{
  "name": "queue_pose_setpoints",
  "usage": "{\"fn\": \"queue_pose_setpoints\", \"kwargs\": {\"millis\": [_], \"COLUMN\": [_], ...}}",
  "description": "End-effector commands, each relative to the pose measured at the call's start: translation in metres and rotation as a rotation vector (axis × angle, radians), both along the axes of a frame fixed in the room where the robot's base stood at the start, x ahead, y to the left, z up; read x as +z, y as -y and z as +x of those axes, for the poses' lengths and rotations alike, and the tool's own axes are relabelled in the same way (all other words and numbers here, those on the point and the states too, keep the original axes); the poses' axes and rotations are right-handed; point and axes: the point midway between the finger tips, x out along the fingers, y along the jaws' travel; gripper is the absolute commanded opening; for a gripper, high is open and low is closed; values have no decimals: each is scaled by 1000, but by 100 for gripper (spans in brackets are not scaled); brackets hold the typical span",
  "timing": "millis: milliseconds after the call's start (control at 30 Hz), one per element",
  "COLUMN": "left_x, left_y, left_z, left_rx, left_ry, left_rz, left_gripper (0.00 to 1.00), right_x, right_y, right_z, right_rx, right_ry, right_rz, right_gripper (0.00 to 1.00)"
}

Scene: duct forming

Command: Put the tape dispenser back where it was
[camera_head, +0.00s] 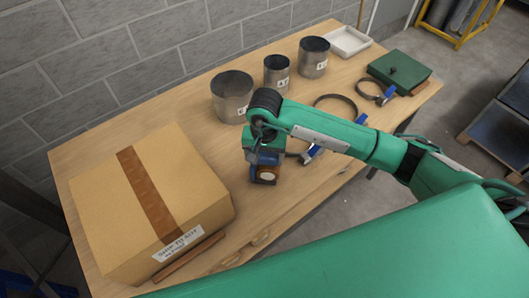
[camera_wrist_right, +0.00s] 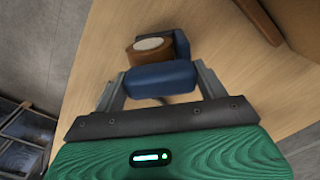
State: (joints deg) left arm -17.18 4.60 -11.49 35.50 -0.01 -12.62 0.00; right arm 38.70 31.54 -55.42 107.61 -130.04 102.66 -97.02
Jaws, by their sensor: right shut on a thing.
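The tape dispenser (camera_head: 266,174) is blue with a roll of brown tape, over the middle of the wooden table near its front edge. My right gripper (camera_head: 264,158) comes down over it and is shut on its blue body. In the right wrist view the dispenser (camera_wrist_right: 160,77) sits between the two fingers of the right gripper (camera_wrist_right: 160,84), with the tape roll on the far side. I cannot tell whether it touches the table or hangs just above it. My left gripper does not show in either view.
A taped cardboard box (camera_head: 150,205) fills the table's left part, with a brown strip (camera_head: 190,262) before it. Metal cylinders (camera_head: 232,97) stand along the back. Ring clamps (camera_head: 336,104), a green case (camera_head: 399,70) and a white tray (camera_head: 348,41) lie right. Bare wooden table (camera_head: 225,163) shows between box and dispenser.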

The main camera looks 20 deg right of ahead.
Motion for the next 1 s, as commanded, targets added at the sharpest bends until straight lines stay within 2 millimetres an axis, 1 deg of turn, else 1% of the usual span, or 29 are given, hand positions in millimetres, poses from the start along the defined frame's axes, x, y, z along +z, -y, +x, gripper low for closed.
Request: {"fn": "queue_pose_setpoints", "kwargs": {"millis": [200,367,400,467,500,733,867,933,1000], "left_x": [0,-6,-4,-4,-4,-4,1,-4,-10], "left_y": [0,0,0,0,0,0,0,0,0], "left_z": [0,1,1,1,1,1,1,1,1], "left_rx": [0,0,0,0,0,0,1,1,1], "left_ry": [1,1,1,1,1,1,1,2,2], "left_rz": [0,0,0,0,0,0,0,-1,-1], "left_gripper": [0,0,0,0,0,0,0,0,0], "right_x": [0,-4,-2,-2,-2,-2,2,5,14], "right_y": [0,0,0,0,0,0,0,0,0], "right_z": [1,1,1,1,1,1,0,1,2], "right_rx": [1,0,0,0,0,0,0,1,2], "right_ry": [3,4,2,2,2,1,0,4,6], "right_rz": [1,1,0,0,0,0,1,0,2], "right_gripper": [50,50,80,92,94,94,94,94,94]}}
